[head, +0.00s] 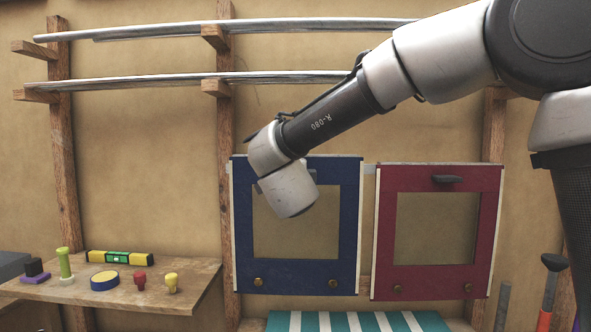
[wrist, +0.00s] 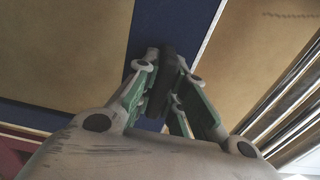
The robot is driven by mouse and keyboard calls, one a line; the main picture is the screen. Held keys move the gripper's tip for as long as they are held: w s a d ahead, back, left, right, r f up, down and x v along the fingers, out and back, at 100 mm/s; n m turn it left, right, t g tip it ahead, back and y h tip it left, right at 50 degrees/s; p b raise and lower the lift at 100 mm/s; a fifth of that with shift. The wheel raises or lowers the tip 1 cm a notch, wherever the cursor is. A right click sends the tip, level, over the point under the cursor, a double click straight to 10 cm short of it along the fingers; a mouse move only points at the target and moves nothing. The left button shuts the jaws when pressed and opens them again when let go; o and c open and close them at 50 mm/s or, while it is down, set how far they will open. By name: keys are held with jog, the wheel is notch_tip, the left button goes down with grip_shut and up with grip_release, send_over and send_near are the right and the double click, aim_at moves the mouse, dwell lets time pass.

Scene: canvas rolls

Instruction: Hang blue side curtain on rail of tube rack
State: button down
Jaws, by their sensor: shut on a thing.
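The blue side curtain (head: 348,225) is upright in the head view, left of a red one. It has a clear window, pale side edges and two brass knobs at the bottom. My wrist covers part of its top left. In the wrist view, my gripper (wrist: 161,72) is shut on the curtain's black handle (wrist: 166,60), with the blue panel (wrist: 190,25) behind it. The head view hides my fingers. The tube rack's two long metal rails (head: 150,80) run above the curtain on wooden brackets; they seem to show at the right of the wrist view (wrist: 290,110).
The red curtain (head: 437,180) stands close to the right of the blue one. A wooden shelf (head: 130,287) at lower left holds a level and small tools. A teal-and-white striped thing (head: 340,322) lies below the curtains. Wooden posts (head: 226,130) stand behind. Tool handles (head: 548,290) stand at lower right.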

jog(key=shift+f, duration=1)
jog(key=c, duration=1.4)
grip_release()
jog(key=shift+f, duration=0.1)
jog(key=s, duration=1.2)
jog(key=shift+a, duration=0.2)
